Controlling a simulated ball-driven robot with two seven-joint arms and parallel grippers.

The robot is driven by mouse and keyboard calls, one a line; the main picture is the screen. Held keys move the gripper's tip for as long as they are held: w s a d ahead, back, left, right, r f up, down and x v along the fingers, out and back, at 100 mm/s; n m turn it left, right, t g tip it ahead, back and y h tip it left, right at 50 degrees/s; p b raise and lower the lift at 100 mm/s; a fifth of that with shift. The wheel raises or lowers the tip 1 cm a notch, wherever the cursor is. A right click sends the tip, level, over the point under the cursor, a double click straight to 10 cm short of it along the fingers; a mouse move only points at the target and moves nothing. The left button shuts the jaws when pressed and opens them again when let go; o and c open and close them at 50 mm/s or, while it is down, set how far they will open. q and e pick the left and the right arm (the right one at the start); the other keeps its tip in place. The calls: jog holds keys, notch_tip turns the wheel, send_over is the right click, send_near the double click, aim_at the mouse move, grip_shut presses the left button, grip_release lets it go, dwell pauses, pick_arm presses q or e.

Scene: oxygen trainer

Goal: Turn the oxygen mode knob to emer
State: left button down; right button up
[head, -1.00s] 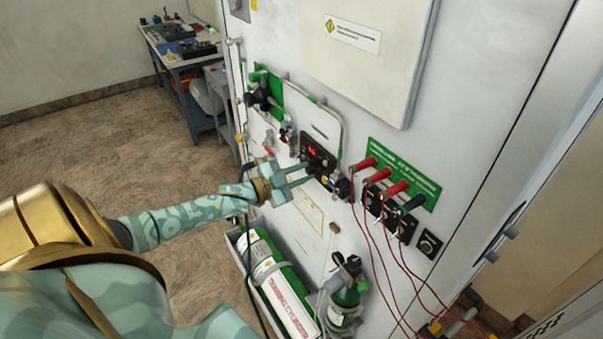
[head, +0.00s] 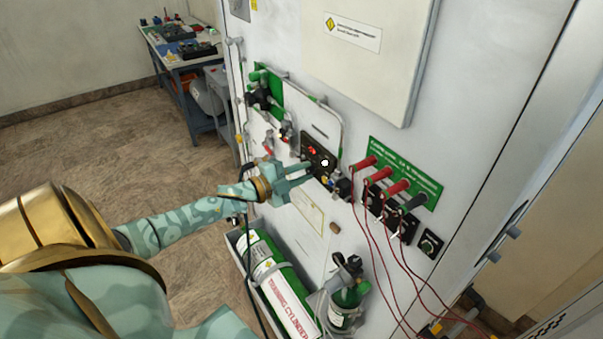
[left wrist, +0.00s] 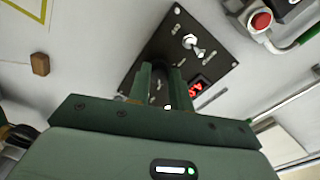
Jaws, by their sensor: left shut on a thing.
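The black oxygen panel (head: 319,142) is on the white upright board in the head view, and also shows in the left wrist view (left wrist: 214,56). It bears a red lit display (left wrist: 201,89), a toggle switch (left wrist: 190,43) and a white lit lamp (head: 325,162). My left gripper (head: 313,172) reaches the panel's lower part. In the left wrist view its two green fingers (left wrist: 160,74) are shut on a dark knob at the panel. The fingers hide most of the knob, and its pointer and the mode labels cannot be read. My right gripper is not in view.
Red plugs (head: 378,175) with hanging leads are right of the panel. A brown block (left wrist: 40,64) sticks out of the board nearby. A workbench (head: 185,60) stands far back.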

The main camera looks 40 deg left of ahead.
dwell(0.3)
pick_arm(q)
jog(key=c, duration=1.3)
grip_release()
jog(key=shift+o, duration=0.2)
jog(key=b+v, duration=0.1)
jog(key=v, duration=1.5)
jog(key=shift+s, duration=0.15)
jog(key=shift+f, duration=0.1)
